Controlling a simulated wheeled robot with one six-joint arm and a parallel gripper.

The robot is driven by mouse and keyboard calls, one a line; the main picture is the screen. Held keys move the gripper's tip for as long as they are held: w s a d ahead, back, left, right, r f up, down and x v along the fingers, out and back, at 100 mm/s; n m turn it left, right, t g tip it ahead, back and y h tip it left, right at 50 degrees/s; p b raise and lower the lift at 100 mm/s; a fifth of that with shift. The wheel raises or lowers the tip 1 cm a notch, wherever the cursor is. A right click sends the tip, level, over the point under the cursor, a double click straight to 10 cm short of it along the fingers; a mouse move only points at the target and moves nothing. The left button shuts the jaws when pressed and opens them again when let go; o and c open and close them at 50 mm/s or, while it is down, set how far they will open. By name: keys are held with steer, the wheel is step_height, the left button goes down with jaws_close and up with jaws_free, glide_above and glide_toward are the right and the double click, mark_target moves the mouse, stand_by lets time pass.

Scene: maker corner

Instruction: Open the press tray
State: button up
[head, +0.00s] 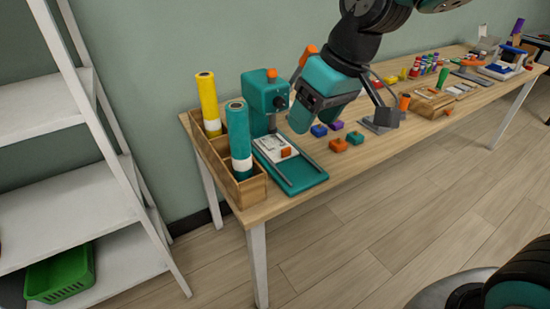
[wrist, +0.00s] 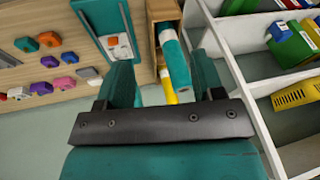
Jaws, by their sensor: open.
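The teal press (head: 265,92) stands near the left end of the workbench. Its white tray (head: 272,146), with an orange tab (head: 286,152) at the front, sits at the rear of the teal base, close to the press column. The base's front part (head: 305,177) is bare. In the wrist view the tray (wrist: 121,52) shows left of centre, past the left finger. My gripper (head: 305,115) is open and empty, above the bench to the right of the press. Both fingers show in the wrist view (wrist: 165,80), with nothing between them.
A wooden bin (head: 250,190) with a yellow roll (head: 208,100) and a teal roll (head: 239,140) adjoins the press on the left. Colored blocks (head: 338,145) lie to its right. A white shelf (head: 95,110) stands further left. Floor in front is clear.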

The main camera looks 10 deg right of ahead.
steer(key=m+t+h+b, duration=0.2)
steer(key=b, duration=0.2)
glide_toward(287, 149)
steer(key=x, duration=1)
steer(key=shift+w, duration=0.1)
